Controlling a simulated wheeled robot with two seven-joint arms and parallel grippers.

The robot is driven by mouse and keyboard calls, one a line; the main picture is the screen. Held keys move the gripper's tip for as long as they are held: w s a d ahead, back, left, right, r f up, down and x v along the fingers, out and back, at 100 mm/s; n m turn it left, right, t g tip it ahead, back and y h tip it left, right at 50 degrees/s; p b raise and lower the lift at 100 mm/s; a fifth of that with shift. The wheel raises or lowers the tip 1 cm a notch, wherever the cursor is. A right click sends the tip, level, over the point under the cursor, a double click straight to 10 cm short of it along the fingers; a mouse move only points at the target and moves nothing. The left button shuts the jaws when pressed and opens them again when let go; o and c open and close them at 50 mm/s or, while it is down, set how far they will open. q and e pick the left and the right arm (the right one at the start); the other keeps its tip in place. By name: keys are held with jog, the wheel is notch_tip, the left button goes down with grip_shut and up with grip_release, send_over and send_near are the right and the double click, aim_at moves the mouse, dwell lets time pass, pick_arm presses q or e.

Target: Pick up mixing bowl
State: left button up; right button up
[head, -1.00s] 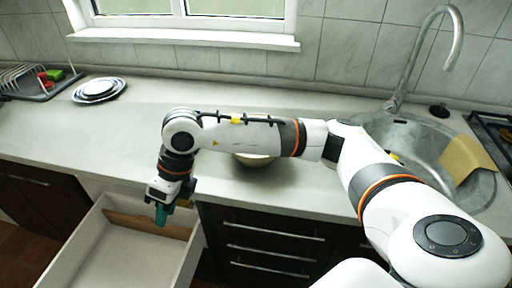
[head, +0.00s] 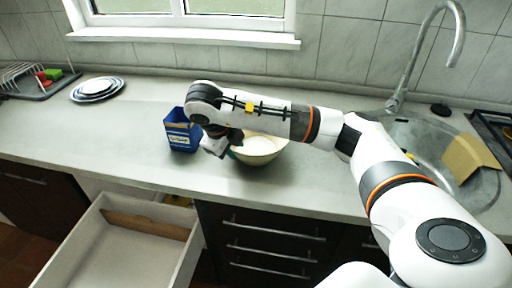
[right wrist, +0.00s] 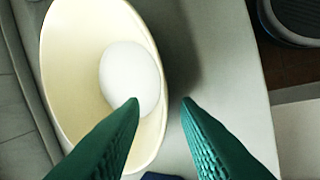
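The mixing bowl (head: 258,149) is cream-coloured and stands upright on the counter, partly hidden behind my right arm. In the right wrist view the bowl (right wrist: 62,75) shows its open inside, with a white round patch at the bottom. My right gripper (right wrist: 160,103) has teal fingers, spread apart and empty. In that view one finger overlaps the bowl and the other is outside its rim. In the head view the right gripper (head: 230,153) is at the bowl's left side, its fingers mostly hidden. My left gripper is not in view.
A blue box (head: 180,132) stands on the counter just left of the gripper. An open drawer (head: 120,245) juts out below the counter. A sink (head: 425,150) is at the right. Stacked plates (head: 97,89) and a dish rack (head: 38,82) are at the far left.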

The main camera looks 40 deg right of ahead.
aim_at(246, 163)
jog(key=x, duration=0.5)
jog(key=shift+s+d+p, duration=0.15)
jog(key=shift+s+p, duration=0.05)
jog(key=shift+p, duration=0.15)
grip_shut()
dwell(1.1)
